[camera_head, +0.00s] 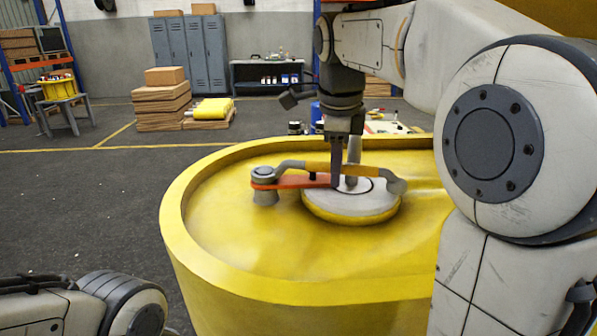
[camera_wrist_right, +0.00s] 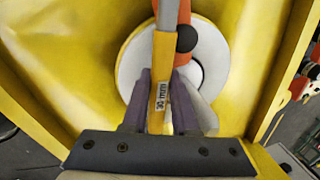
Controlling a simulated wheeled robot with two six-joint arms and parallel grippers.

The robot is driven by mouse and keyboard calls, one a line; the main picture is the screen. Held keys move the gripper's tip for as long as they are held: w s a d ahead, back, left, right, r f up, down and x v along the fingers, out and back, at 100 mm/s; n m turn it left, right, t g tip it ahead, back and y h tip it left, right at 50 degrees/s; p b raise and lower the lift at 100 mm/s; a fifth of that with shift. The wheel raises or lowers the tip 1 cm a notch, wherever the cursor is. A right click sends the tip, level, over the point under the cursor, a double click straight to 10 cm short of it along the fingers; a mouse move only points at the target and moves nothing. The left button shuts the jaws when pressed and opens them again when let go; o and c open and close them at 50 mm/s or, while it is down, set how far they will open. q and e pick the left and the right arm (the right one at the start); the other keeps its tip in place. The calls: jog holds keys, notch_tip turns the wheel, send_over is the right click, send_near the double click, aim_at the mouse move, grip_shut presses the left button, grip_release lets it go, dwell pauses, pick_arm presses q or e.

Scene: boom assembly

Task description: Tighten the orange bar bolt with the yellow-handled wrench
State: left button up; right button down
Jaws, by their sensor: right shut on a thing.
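The wrench has a yellow handle (camera_head: 372,171) and grey ends. In the right wrist view its handle (camera_wrist_right: 160,75) carries a "30 mm" label. My right gripper (camera_head: 345,180) points down and is shut on this handle; its two fingers (camera_wrist_right: 160,100) flank it. The orange bar (camera_head: 300,182) lies under the wrench, running from the round white-topped hub (camera_head: 350,207) to the left. The wrench's left end lies over the bar's left end, at the bolt (camera_head: 263,172); how fully it fits around the bolt is unclear. My left gripper is out of view.
The hub and bar sit inside a large yellow housing (camera_head: 225,262) with a raised rim. Open floor lies to its left. Stacked boxes (camera_head: 161,100), blue lockers (camera_head: 190,52) and a bench (camera_head: 270,75) stand far behind.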

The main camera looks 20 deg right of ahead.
dwell(0.4)
jog(key=shift+s+a+r+m, duration=0.1)
jog(key=shift+s+a+m, duration=0.15)
jog(key=shift+s+m, duration=0.1)
dwell(0.3)
jog(key=shift+s+a+m, duration=0.25)
jog(key=shift+s+m, duration=0.1)
jog(key=shift+a, duration=0.1)
jog(key=shift+s+a+m, duration=0.2)
jog(key=shift+s+m, duration=0.1)
jog(key=shift+s, duration=0.1)
dwell(0.5)
jog(key=shift+s+a+m+h, duration=0.25)
jog(key=shift+m+h, duration=0.05)
jog(key=shift+m, duration=0.1)
